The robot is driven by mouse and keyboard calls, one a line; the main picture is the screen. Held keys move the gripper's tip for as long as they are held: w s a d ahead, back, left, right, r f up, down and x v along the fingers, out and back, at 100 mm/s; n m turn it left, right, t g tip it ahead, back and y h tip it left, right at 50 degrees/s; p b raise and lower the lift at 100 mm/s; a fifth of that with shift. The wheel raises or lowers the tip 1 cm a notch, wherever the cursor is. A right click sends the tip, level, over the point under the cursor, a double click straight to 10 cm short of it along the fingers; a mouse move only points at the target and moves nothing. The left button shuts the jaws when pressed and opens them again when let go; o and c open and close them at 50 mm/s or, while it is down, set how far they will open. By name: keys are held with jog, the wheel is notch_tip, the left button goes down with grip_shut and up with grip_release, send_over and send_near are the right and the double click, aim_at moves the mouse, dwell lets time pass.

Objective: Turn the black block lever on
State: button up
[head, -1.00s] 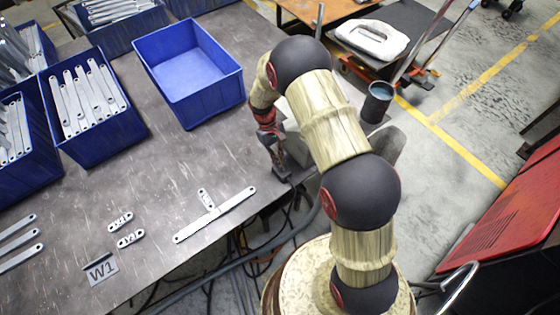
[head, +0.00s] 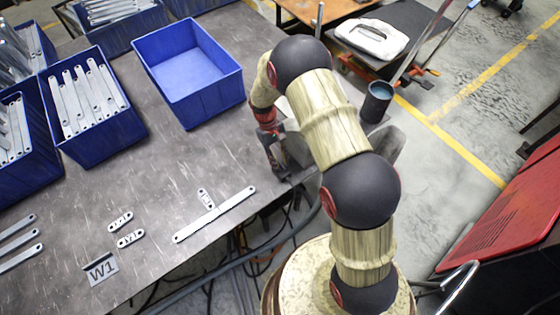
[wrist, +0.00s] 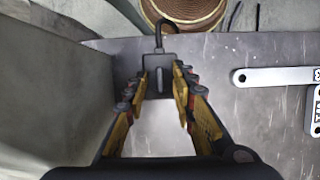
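The black block (wrist: 159,82) sits near the table's edge in the wrist view, with a black cable looping from its far end. A pale narrow strip shows along its top; I cannot tell the lever's position. My gripper (wrist: 161,84) is open, with one yellow-and-black finger on each side of the block. The fingertips are close to its sides; contact is not clear. In the head view my gripper (head: 274,167) is low over the table's right edge, and the block is largely hidden by it.
A grey box-like body (wrist: 50,90) stands close at the left in the wrist view. Flat metal brackets (wrist: 275,77) lie to the right. In the head view an empty blue bin (head: 190,75) stands behind, and bracket-filled bins (head: 135,125) are further left.

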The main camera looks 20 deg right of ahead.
jog(key=v, duration=1.2)
dwell(0.4)
jog(key=s+r+m+t, duration=0.1)
jog(key=s+r+t, duration=0.4)
jog(key=s+r, duration=0.8)
jog(key=s+d+r+m+t+y, duration=0.1)
jog(key=s+r+t, duration=0.4)
jog(key=s+r, duration=0.9)
notch_tip(320, 180, up, 5)
jog(key=shift+d+f+m, duration=0.2)
jog(key=shift+d+m, duration=0.05)
jog(key=shift+m, duration=0.45)
